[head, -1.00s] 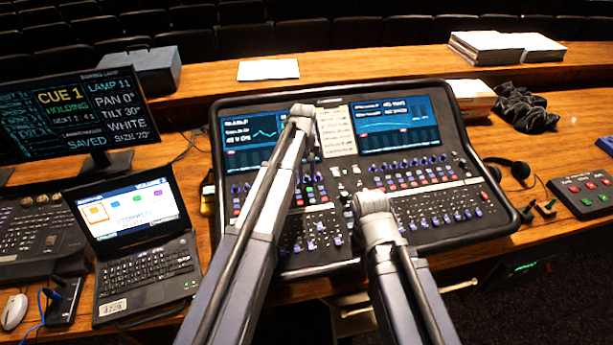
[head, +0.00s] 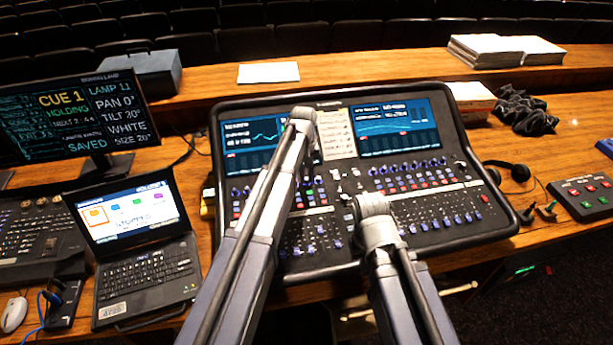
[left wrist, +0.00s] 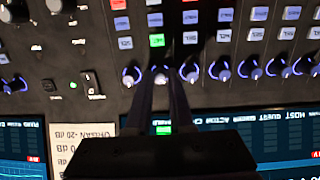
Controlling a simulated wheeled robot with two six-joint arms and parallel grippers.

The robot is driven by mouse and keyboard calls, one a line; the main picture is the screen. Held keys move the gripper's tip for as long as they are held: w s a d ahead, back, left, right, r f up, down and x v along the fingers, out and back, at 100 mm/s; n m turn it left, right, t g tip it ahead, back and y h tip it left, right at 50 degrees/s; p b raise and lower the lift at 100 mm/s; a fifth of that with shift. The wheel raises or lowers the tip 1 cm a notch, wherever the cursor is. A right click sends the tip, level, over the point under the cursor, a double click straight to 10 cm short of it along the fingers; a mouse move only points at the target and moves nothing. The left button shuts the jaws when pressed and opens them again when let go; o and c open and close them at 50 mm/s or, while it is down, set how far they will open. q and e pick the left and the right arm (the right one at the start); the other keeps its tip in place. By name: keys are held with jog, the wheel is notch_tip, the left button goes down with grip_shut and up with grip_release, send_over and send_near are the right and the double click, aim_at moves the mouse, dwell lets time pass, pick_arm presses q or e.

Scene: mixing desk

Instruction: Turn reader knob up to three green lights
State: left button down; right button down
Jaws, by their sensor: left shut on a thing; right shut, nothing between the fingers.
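The mixing desk (head: 330,264) stands on the wooden counter, with a row of small blue-ringed knobs below its screens. In the left wrist view my left gripper (left wrist: 160,80) is shut on a knob (left wrist: 161,76) in that row. I cannot read that knob's label. A green light (left wrist: 163,130) shows between my fingers near the screen edge. In the head view my left arm hides these fingertips. My right arm's end (head: 371,204) is over the desk's lower middle; its gripper is shut and empty, its fingers mostly hidden.
Neighbouring knobs (left wrist: 220,70) sit close on both sides of the held one. Lit buttons (left wrist: 157,40) and a small switch panel (left wrist: 92,82) are nearby. A laptop (head: 140,250) stands left, headphones (head: 520,170) and a button box (head: 582,197) right.

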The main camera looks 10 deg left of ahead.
aim_at(307, 179)
pick_arm(q)
jog(key=shift+m+y, duration=0.3)
jog(key=shift+m, duration=2.1)
jog(key=c, duration=1.1)
grip_release()
jog(key=shift+r, duration=0.1)
notch_tip(307, 179, up, 8)
jog(key=p, duration=0.8)
jog(key=shift+d, duration=0.1)
jog(key=shift+f, duration=0.2)
